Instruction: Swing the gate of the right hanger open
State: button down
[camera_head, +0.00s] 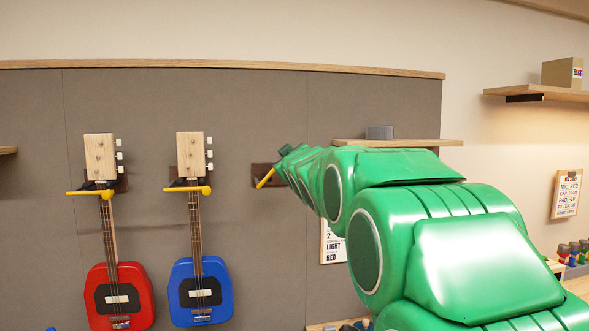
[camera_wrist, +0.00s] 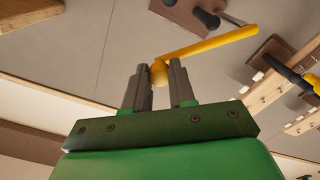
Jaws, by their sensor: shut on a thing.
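The right hanger (camera_head: 262,175) is a dark wooden block on the grey wall panel, partly hidden by my arm, and holds no guitar. Its yellow gate (camera_head: 265,178) slants in the head view, unlike the level gates of the other two hangers. In the wrist view, the hanger's brown block (camera_wrist: 184,14) and dark peg (camera_wrist: 207,19) show at the top, and the gate bar (camera_wrist: 215,42) runs up and right, apart from the peg. My gripper (camera_wrist: 158,74) is shut on the round yellow knob at the gate's near end. In the head view, my gripper (camera_head: 285,151) is small and dark.
A red guitar (camera_head: 98,293) and a blue guitar (camera_head: 183,290) hang to the left, behind yellow gates. A wooden shelf (camera_head: 440,143) with a grey box (camera_head: 380,132) is close beside my arm. A sign (camera_head: 327,250) hangs below. The panel between the blue guitar and the right hanger is clear.

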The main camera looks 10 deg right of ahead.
jog(key=a+r+n, duration=0.2)
jog(key=a+n, duration=0.9)
jog(key=n, duration=0.2)
jog(key=shift+a, duration=0.3)
dwell(0.3)
jog(key=c, duration=0.9)
grip_release()
jog(key=shift+s, duration=0.1)
jog(key=s, duration=0.7)
jog(key=shift+s, duration=0.35)
